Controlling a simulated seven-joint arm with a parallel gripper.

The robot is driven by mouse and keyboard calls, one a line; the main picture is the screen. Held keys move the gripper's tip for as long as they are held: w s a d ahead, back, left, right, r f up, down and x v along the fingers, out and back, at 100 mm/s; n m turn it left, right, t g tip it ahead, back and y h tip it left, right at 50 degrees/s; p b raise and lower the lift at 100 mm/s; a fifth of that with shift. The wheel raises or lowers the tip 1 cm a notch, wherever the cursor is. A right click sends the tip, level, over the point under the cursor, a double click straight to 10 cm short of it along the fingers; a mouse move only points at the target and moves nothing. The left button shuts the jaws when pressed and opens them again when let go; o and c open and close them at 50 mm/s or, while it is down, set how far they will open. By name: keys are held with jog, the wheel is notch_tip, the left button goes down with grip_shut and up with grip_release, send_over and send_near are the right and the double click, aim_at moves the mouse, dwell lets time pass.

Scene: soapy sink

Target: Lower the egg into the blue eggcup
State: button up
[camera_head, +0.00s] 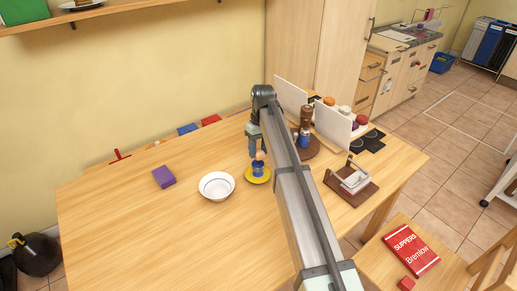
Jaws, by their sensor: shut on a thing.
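The blue eggcup (258,168) stands upright on a yellow saucer (266,178) near the middle of the wooden table. My gripper (258,154) points down right above the eggcup and is shut on the egg (261,156). My arm comes in from the lower right and hides part of the table.
A white bowl (216,186) stands just left of the saucer, and a purple block (163,177) lies farther left. The table's front left is clear.

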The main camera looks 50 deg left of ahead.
jog(key=shift+f, duration=1.5)
dwell(1.0)
jog(key=o, duration=1.1)
jog(key=shift+o, duration=0.2)
jog(key=shift+r, duration=0.1)
notch_tip(320, 180, up, 13)
jog(key=w+a, duration=0.1)
jog(key=w, duration=0.1)
jog(key=shift+r, duration=0.2)
